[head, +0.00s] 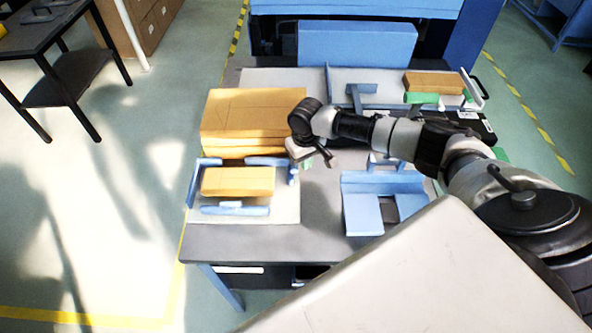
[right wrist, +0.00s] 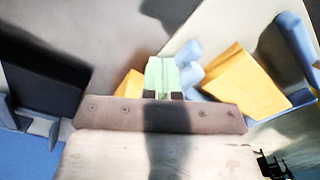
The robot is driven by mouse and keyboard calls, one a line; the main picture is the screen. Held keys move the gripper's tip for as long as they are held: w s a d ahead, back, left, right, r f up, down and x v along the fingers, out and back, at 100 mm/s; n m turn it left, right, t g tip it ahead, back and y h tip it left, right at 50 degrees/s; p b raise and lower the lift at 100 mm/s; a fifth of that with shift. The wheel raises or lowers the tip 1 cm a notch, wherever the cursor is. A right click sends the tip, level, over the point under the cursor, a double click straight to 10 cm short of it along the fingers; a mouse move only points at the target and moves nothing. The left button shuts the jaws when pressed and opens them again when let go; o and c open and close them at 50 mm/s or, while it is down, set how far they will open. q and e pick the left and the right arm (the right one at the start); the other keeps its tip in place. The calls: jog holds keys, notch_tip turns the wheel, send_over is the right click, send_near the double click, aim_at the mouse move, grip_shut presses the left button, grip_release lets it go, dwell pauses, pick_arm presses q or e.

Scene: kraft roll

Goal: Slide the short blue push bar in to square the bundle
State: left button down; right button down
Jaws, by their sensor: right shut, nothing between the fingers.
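The bundle (head: 238,181) is a flat kraft-coloured block on a pale board (head: 285,210), framed by blue bars. A short blue bar (head: 293,174) stands at its right end, apart from the bundle; I take it for the push bar. My right gripper (head: 318,160) is just right of this bar, shut and empty. In the right wrist view, its pale green fingers (right wrist: 164,78) are together, with a small blue piece (right wrist: 189,68) close beside them and the bundle (right wrist: 243,84) further right. I cannot tell whether the fingers touch the blue piece. My left gripper is out of view.
A large kraft stack (head: 245,120) stands behind the board. A blue bar (head: 235,210) lies in front of the bundle and another (head: 192,183) at its left. A blue slotted stand (head: 370,205) is to the right. Bare grey table (head: 318,220) shows between.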

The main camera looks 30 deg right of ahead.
aim_at(289, 172)
jog(key=shift+a, duration=0.1)
jog(key=shift+w+a, duration=0.6)
jog(key=shift+a, duration=0.3)
jog(key=shift+w+a, duration=0.55)
jog(key=shift+a, duration=0.35)
jog(key=shift+w+a, duration=0.6)
jog(key=shift+a, duration=0.3)
jog(key=shift+s+d+r+p, duration=0.15)
jog(key=shift+s+d+p, duration=0.4)
jog(key=shift+d+p, duration=0.25)
jog(key=shift+s+d+p, duration=0.4)
jog(key=shift+d, duration=0.25)
jog(key=shift+s+d+p, duration=0.4)
jog(key=shift+d, duration=0.3)
jog(key=shift+s+d+p, duration=0.4)
jog(key=shift+d, duration=0.25)
notch_tip(289, 172, up, 7)
jog(key=p, duration=0.7)
jog(key=shift+f, duration=0.2)
